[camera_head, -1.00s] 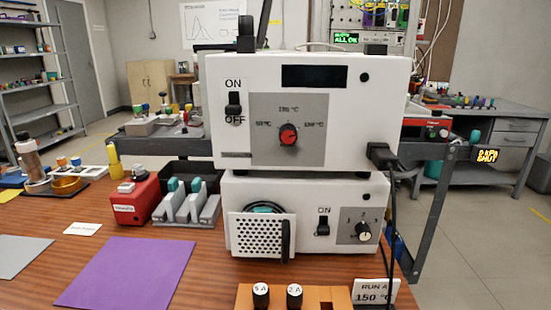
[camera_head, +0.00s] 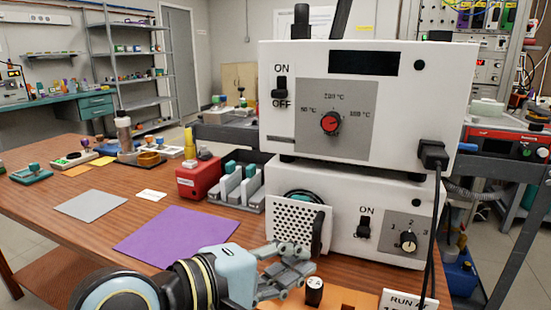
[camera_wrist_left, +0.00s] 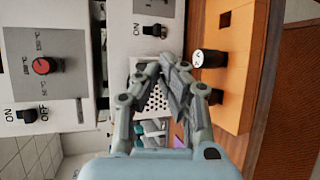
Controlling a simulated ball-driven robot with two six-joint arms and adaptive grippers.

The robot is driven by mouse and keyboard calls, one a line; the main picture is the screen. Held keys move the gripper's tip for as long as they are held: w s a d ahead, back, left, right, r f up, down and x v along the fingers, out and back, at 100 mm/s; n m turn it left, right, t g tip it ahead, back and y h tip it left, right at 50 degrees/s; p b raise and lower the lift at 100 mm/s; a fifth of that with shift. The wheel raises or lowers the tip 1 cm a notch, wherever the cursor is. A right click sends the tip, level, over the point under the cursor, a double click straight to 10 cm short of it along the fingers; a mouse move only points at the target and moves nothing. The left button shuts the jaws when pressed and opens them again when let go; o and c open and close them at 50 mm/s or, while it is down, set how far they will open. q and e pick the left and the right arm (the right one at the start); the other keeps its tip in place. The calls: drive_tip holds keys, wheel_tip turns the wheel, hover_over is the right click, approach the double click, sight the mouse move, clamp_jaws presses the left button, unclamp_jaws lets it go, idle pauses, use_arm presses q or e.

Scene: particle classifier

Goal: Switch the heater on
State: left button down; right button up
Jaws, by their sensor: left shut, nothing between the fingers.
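The upper white box (camera_head: 395,110) has a dark display, a red dial (camera_head: 330,123) marked in °C and a black ON/OFF switch (camera_head: 281,89). Its display looks blank. The dial (camera_wrist_left: 41,66) and switch (camera_wrist_left: 27,115) also show sideways in the left wrist view. The lower white box (camera_head: 345,235) has another black switch (camera_head: 363,227) under ON and a numbered knob (camera_head: 408,242). My left gripper (camera_head: 296,262) is shut and empty, low in front of the perforated panel (camera_head: 297,225). The switches' exact positions are hard to tell. My right gripper is not in view.
A black cable (camera_head: 434,200) hangs at the boxes' right. A purple mat (camera_head: 178,237) and red box (camera_head: 198,180) lie left. Open air lies before the upper box.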

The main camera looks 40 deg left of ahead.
sight(278, 110)
use_arm(q)
drive_tip(key=w+a+r+n+t+y, duration=0.2)
drive_tip(key=a+r+n+t+y, duration=0.4)
drive_tip(key=n, duration=1.6)
drive_tip(key=a+r+y, duration=0.3)
drive_tip(key=shift+a, duration=0.15)
drive_tip(key=p+x, duration=0.1)
drive_tip(key=x, duration=0.2)
drive_tip(key=p+x, duration=0.2)
drive_tip(key=x, duration=0.1)
drive_tip(key=p+x, duration=0.2)
drive_tip(key=x, duration=0.1)
drive_tip(key=shift+w+r, duration=0.25)
drive_tip(key=shift+r, duration=0.15)
wheel_tip(278, 110, up, 3)
drive_tip(key=p, duration=0.3)
drive_tip(key=shift+w+a, duration=0.1)
drive_tip(key=shift+w, duration=0.1)
drive_tip(key=shift+r+p, duration=0.3)
drive_tip(key=shift+p, duration=0.05)
drive_tip(key=shift+r, duration=0.1)
